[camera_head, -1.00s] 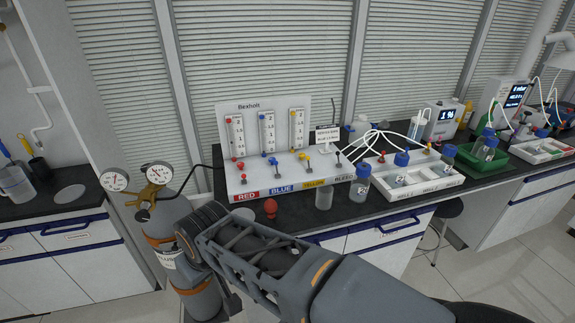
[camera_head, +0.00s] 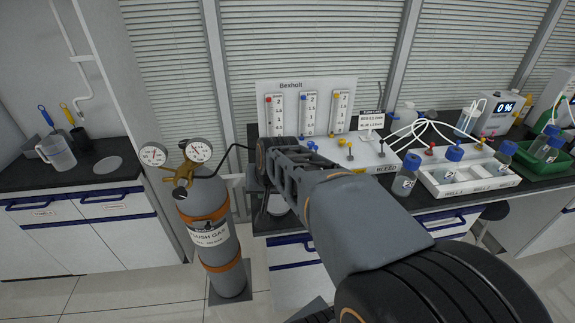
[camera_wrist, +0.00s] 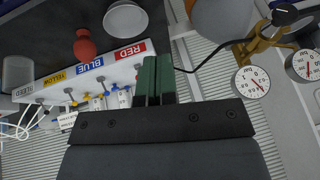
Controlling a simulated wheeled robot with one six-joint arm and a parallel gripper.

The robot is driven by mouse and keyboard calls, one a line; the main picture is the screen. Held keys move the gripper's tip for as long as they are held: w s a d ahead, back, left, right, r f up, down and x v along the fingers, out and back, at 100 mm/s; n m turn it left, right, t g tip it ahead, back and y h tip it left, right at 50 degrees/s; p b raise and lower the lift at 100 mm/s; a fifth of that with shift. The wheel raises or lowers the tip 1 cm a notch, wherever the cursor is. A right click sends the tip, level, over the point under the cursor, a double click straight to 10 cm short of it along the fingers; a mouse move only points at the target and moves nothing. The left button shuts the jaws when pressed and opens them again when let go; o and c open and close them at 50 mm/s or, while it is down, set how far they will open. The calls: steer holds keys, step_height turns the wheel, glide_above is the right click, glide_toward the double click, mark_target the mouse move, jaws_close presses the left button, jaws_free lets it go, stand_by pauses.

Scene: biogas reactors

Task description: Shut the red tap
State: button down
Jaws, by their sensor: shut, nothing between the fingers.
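The white Bexholt gas panel (camera_head: 293,90) stands on the bench with a row of gauges and coloured taps. Its red label (camera_wrist: 130,51) shows in the wrist view beside the blue label (camera_wrist: 90,64). In the head view my arm covers the panel's front left, so the red tap is hidden there.
The gas cylinder (camera_head: 210,232) with two dials stands left of the panel. A red bulb (camera_wrist: 84,46) and a white dish (camera_wrist: 125,19) lie in front of the panel. Blue-capped bottles (camera_head: 405,176) and a white tray (camera_head: 470,186) are to the right.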

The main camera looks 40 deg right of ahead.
steer(key=w+d+m+h+b, duration=0.1)
steer(key=w+d+m, duration=0.2)
steer(key=d, duration=0.6)
steer(key=w+d+f+m+t+h, duration=0.1)
steer(key=w+d+m, duration=0.2)
steer(key=d, duration=0.6)
steer(key=shift+w+f+m+t+h+b, duration=0.3)
steer(key=shift+m+b, duration=0.1)
steer(key=shift+m, duration=0.5)
steer(key=shift+a, duration=0.1)
steer(key=shift+w+d+f+p, duration=0.2)
steer(key=shift+w+f+p, duration=0.15)
steer(key=shift+w+f, duration=1.1)
steer(key=shift+w+d+f+p, duration=0.15)
steer(key=shift+w+f+p, duration=0.15)
steer(key=shift+w+f, duration=1.1)
steer(key=shift+w+d+f+p, duration=0.3)
steer(key=shift+w+f, duration=0.6)
steer(key=shift+w, duration=1.05)
steer(key=shift+a, duration=0.1)
